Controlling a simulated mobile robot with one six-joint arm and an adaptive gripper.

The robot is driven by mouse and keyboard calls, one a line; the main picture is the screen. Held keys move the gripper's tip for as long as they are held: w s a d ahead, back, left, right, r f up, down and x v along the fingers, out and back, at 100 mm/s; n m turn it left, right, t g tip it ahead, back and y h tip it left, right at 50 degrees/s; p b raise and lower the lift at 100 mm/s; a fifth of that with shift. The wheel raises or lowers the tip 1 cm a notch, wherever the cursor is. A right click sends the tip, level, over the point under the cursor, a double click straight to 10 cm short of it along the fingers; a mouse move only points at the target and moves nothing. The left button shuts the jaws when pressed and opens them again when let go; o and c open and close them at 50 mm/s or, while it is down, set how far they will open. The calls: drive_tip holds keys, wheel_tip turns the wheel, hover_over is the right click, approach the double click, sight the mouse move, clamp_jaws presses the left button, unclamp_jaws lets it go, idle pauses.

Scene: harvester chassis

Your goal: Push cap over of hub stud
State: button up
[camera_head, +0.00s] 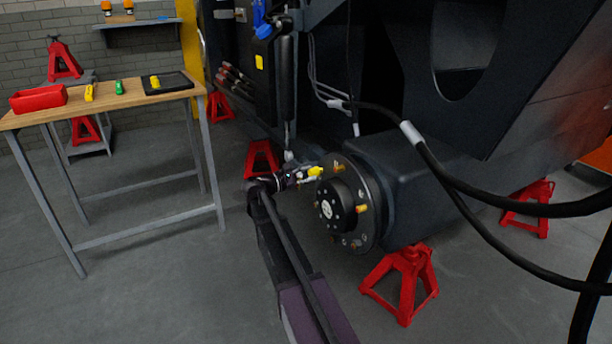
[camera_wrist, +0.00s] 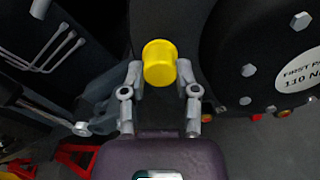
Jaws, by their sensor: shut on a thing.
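My gripper (camera_head: 302,178) is at the upper left edge of the round dark hub (camera_head: 369,187) in the head view. It is shut on a yellow cap (camera_head: 316,171). In the wrist view the cap (camera_wrist: 159,62) sits between the two fingertips of my gripper (camera_wrist: 160,73), its round end facing the camera. The hub's centre (camera_wrist: 262,60) is to the right with a white label. In the head view orange-yellow studs (camera_head: 362,208) stick out around the hub face. A stud behind the cap is hidden, so I cannot tell whether the cap touches one.
A wooden-topped table (camera_head: 130,97) at left holds a red bin (camera_head: 38,98), small yellow and green items and a dark tray. Red jack stands (camera_head: 405,283) stand under and around the chassis. Black hoses (camera_head: 470,190) cross at right. The floor in front is clear.

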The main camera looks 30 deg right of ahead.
drive_tip(key=shift+d, duration=0.7)
idle(0.3)
drive_tip(key=o, duration=0.9)
drive_tip(key=shift+o, duration=0.2)
drive_tip(key=shift+a, duration=0.1)
drive_tip(key=shift+a, duration=2.4)
drive_tip(key=shift+a, duration=0.1)
drive_tip(key=a, duration=1.1)
drive_tip(key=shift+s+a, duration=0.25)
drive_tip(key=shift+a, duration=0.15)
